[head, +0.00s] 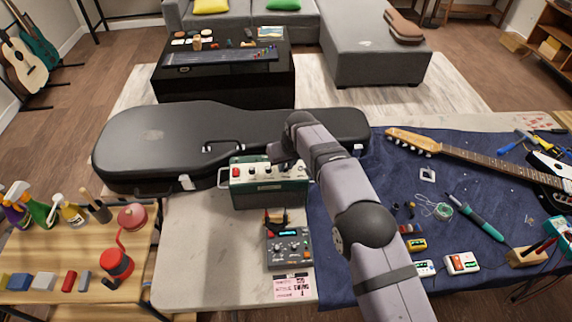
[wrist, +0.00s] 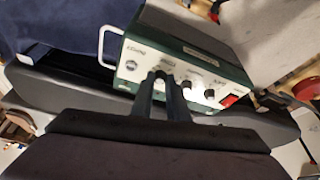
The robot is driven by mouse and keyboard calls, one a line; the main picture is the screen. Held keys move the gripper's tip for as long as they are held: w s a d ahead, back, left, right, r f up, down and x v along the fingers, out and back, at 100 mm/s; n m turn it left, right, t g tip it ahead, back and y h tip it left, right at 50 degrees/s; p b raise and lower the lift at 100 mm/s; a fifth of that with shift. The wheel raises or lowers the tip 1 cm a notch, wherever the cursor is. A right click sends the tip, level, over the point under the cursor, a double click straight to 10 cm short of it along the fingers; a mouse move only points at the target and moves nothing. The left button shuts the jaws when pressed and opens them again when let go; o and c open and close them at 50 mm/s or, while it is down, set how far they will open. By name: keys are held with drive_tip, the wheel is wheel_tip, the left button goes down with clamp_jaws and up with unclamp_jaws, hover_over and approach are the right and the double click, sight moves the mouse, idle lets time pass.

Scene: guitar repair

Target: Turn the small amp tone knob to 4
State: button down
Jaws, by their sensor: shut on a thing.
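The small amp (head: 268,192) is a dark green box with a pale control panel, standing on the workbench in front of the guitar case. It also shows in the wrist view (wrist: 215,48), with a row of dark knobs, a jack and a red switch (wrist: 229,101). My gripper (wrist: 161,80) reaches down to the panel with both fingers around one knob, shut on it. The fingers hide most of that knob, so its pointer and setting cannot be read. Two other knobs (wrist: 209,94) show beside the fingers. In the head view my gripper (head: 281,163) covers part of the panel.
A black guitar case (head: 160,140) lies behind the amp. A grey device with knobs (head: 289,248) stands in front of it. A blue cloth (head: 345,215) with a guitar and tools lies to the right. The bench left of the grey device is clear.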

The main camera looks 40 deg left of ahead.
drive_tip(key=shift+r, duration=0.1)
drive_tip(key=c, duration=1.7)
unclamp_jaws()
drive_tip(key=shift+b+v, duration=1.4)
drive_tip(key=shift+v, duration=2.25)
